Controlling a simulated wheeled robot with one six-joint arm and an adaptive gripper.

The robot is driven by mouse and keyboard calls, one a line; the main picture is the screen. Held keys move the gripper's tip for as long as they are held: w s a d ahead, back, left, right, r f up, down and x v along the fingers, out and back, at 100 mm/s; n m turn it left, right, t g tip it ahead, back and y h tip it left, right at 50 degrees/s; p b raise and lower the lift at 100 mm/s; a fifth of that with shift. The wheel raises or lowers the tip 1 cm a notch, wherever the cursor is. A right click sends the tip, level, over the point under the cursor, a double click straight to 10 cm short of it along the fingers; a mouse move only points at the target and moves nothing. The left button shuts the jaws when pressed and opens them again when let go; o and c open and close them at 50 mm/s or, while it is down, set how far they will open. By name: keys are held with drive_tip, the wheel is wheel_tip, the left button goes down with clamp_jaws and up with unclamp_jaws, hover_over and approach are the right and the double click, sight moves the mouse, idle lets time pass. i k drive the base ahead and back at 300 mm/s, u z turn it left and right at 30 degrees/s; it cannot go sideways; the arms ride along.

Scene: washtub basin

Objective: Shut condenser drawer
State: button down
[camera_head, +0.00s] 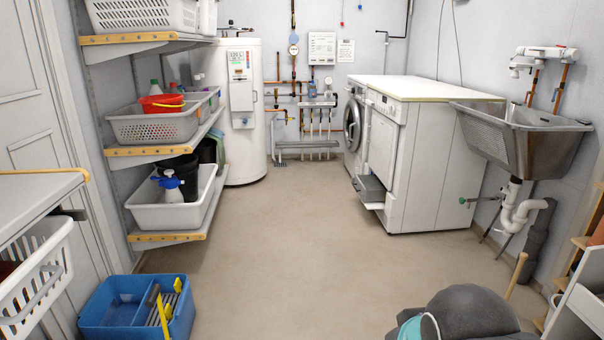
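The condenser drawer (369,189) is a small grey box low on the front of the nearer white machine (430,165). It sticks out of the machine's front toward the left, so it stands open. Its inner end is inside the machine and hidden. My gripper is not in view.
Floor (290,240) before the drawer is clear. A steel sink (525,140) with white drain pipes hangs right of the machine. A second washer (353,125) stands behind.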

sight(369, 187)
drive_tip(key=z, duration=0.05)
drive_tip(key=i, duration=1.8)
drive_tip(key=z, duration=0.25)
drive_tip(key=i, duration=2.15)
drive_tip(key=z, duration=0.25)
